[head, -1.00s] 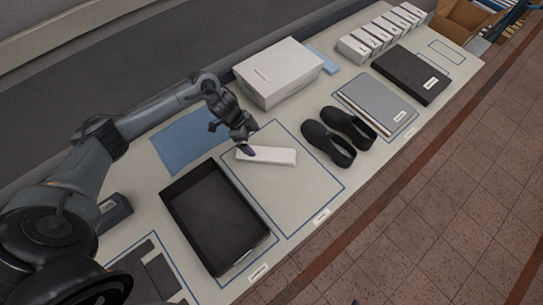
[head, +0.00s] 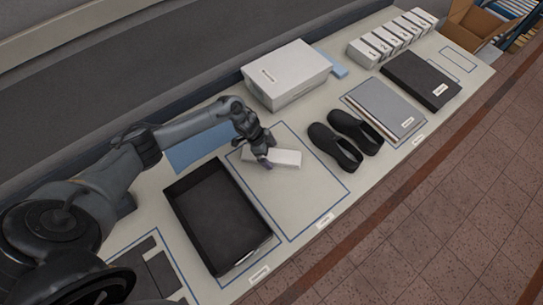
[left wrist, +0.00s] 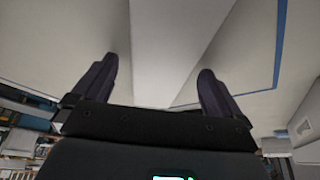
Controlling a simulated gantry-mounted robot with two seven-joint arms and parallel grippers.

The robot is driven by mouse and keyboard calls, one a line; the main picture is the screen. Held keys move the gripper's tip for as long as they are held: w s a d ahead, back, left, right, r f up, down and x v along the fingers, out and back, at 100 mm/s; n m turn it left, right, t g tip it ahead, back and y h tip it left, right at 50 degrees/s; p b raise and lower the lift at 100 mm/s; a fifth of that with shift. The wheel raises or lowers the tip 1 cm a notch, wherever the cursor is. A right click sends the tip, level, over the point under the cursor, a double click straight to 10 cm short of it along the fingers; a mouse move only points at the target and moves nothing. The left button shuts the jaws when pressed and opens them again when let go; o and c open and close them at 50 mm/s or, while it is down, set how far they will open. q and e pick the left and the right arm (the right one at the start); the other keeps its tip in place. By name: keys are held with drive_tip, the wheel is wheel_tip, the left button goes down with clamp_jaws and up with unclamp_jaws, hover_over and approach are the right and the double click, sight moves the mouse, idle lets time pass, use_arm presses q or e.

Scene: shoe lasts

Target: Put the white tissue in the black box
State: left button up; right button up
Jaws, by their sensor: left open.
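The white tissue (head: 287,158), a long white block, lies on the blue-outlined mat area in the middle of the table. My left gripper (head: 265,163) is open over its left part. In the left wrist view, the white tissue (left wrist: 180,45) runs between the two spread dark fingers of the left gripper (left wrist: 158,70); I cannot tell if they touch it. The open black box (head: 217,215), a shallow tray, sits left of the tissue and looks empty. My right gripper is not in view.
Black shoes (head: 343,138) stand right of the tissue. A large white box (head: 287,74) is behind it. A grey folder stack (head: 384,108), a flat black labelled box (head: 421,78) and several small white boxes (head: 390,42) are farther right. A blue sheet (head: 200,148) lies behind the black box.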

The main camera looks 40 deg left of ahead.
use_arm(q)
drive_tip(key=shift+f, duration=0.15)
drive_tip(key=c, duration=1.2)
